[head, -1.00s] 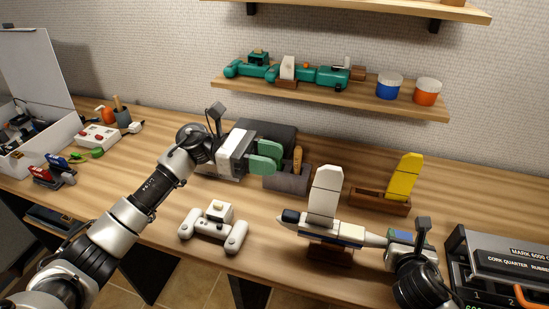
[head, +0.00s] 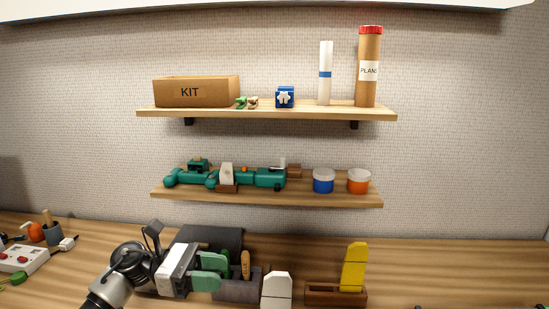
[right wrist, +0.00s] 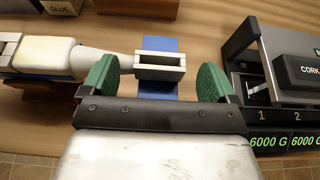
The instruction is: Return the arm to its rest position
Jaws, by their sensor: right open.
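My left gripper (head: 210,272) has green fingers and hangs over the bench beside a grey block holding a wooden-handled tool. Its fingers overlap in the head view, so its opening is unclear. My right gripper (right wrist: 158,82) shows in the right wrist view with its two green fingers wide apart. A pale hollow rectangular piece (right wrist: 160,66) over a blue block (right wrist: 158,44) shows between and beyond those fingers. The white model plane body (right wrist: 55,57) lies to their left. My right arm is outside the head view.
A grey-purple tool block (head: 236,290) stands beside my left gripper. A wooden holder (head: 335,297) with a yellow fin (head: 354,266) is farther right. Two shelves hang above: the lower (head: 290,199) and the upper (head: 300,112). A dark scale (right wrist: 255,85) stands close right of my right gripper.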

